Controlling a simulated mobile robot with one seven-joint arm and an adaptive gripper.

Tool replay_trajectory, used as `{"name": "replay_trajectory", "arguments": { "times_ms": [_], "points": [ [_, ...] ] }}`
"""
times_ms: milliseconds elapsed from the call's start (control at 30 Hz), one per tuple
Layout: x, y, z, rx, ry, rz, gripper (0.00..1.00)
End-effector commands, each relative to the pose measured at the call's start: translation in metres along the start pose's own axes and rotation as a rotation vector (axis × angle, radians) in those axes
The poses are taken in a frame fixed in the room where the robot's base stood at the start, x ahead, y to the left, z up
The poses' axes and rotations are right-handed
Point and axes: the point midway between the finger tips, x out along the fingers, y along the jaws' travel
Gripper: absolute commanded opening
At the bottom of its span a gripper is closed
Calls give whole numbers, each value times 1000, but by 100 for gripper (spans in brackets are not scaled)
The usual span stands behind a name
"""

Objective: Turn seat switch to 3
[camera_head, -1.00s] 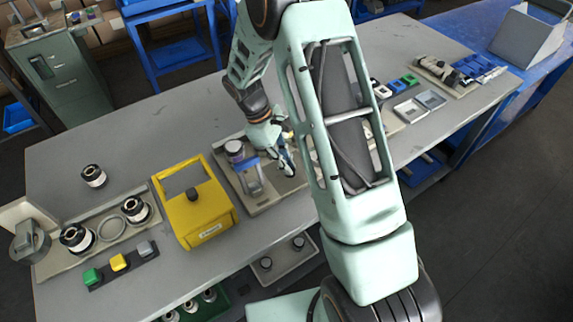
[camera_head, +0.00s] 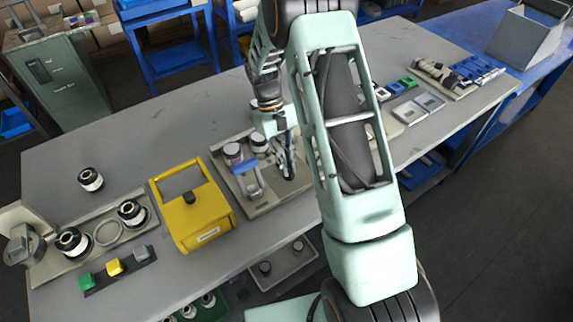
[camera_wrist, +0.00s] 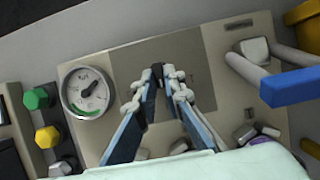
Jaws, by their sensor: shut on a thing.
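The seat switch appears to be the small dark knob (camera_wrist: 157,74) on a grey square plate of the beige panel (camera_wrist: 215,45). My gripper (camera_wrist: 158,80) has its fingertips closed around this knob in the wrist view, hiding much of it. Its markings and setting cannot be read. In the head view my gripper (camera_head: 289,172) points down at the right part of the same panel (camera_head: 265,208), right of the blue-handled lever.
The blue-handled lever (camera_wrist: 290,86) stands right of the fingers. A round gauge (camera_wrist: 86,93) and green (camera_wrist: 37,98) and yellow (camera_wrist: 47,137) buttons lie left. In the head view a yellow box (camera_head: 195,215) stands left of the panel.

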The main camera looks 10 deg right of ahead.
Motion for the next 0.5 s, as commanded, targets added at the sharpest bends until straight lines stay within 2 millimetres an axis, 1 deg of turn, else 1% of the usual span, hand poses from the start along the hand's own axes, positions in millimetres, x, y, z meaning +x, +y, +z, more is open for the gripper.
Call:
{"name": "replay_trajectory", "arguments": {
  "times_ms": [467,500],
  "points": [
    [-1,0,0,11,2,-4,0],
    [-1,0,0,11,2,-4,14]
  ]
}}
